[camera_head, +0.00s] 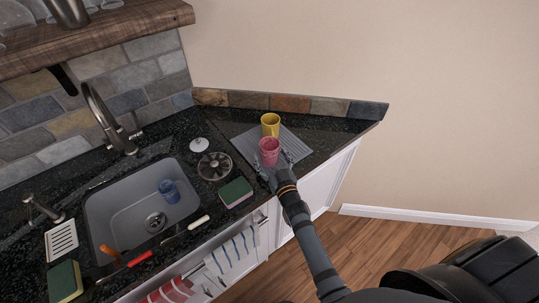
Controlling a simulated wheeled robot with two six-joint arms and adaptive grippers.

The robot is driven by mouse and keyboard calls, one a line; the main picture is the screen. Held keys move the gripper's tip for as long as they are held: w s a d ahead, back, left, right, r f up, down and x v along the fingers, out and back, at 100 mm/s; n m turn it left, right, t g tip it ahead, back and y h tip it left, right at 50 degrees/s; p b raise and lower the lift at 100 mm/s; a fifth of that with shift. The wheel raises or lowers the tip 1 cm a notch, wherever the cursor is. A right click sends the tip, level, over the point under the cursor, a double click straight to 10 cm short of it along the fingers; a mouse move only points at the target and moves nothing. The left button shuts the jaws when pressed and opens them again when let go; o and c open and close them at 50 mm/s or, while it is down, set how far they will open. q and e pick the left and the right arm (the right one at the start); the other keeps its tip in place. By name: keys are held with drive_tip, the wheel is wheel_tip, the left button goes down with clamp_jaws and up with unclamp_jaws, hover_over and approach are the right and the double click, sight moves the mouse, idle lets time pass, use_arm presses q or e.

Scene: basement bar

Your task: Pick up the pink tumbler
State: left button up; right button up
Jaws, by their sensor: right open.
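The pink tumbler (269,151) stands upright on a grey ribbed mat (297,146) near the right end of the dark counter. My right gripper (272,164) is at the tumbler's near side, with its open fingers spread to the left and right of the tumbler's lower part. Whether the fingers touch it cannot be told. A yellow tumbler (270,124) stands just behind the pink one on the same mat. My left gripper does not show.
A sink (112,209) with a blue cup (168,190) is at the left. A round dark strainer (214,166), a white-knobbed lid (199,145) and a green sponge (236,192) lie left of the mat. A stone backsplash (290,103) borders the counter behind.

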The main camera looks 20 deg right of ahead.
drive_tip(key=shift+s+r, duration=0.1)
drive_tip(key=shift+s, duration=0.05)
drive_tip(key=c, duration=1.4)
